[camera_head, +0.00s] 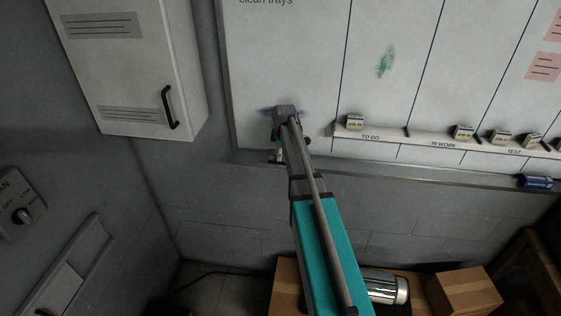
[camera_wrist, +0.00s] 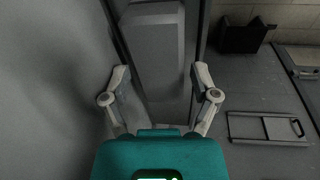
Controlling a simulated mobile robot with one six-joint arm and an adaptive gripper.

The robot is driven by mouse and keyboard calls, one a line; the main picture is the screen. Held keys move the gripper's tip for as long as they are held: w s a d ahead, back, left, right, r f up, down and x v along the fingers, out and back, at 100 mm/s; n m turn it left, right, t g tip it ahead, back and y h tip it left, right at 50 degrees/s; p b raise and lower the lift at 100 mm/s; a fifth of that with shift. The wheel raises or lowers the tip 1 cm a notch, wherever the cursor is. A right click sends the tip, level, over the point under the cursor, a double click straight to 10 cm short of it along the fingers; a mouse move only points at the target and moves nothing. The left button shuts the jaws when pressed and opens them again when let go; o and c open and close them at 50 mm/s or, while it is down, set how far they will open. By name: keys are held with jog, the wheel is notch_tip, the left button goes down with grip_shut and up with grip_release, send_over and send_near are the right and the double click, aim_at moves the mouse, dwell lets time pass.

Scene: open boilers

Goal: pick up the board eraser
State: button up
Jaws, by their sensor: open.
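A grey block with a raised ridge, which looks like the board eraser (camera_wrist: 152,55), lies between the two raised edges of a narrow ledge in the wrist view. My gripper (camera_wrist: 160,76) is open, with one pale finger on each side of the block's near end. I cannot tell whether the fingers touch it. In the head view my gripper (camera_head: 277,155) is at the whiteboard's lower left, by the tray. My arm and wrist hide most of that spot, so the eraser is not clear there.
The whiteboard (camera_head: 290,60) stands close beside my gripper, with a tray (camera_head: 400,166) along its bottom. Several small labelled blocks sit on a strip to the right. A blue cylinder (camera_head: 536,181) lies on the tray at far right. A white cabinet (camera_head: 130,70) hangs at left.

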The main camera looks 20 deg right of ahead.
jog(key=shift+w+f+b, duration=0.1)
jog(key=shift+f+b, duration=0.3)
jog(key=shift+f, duration=0.2)
jog(key=c, duration=0.8)
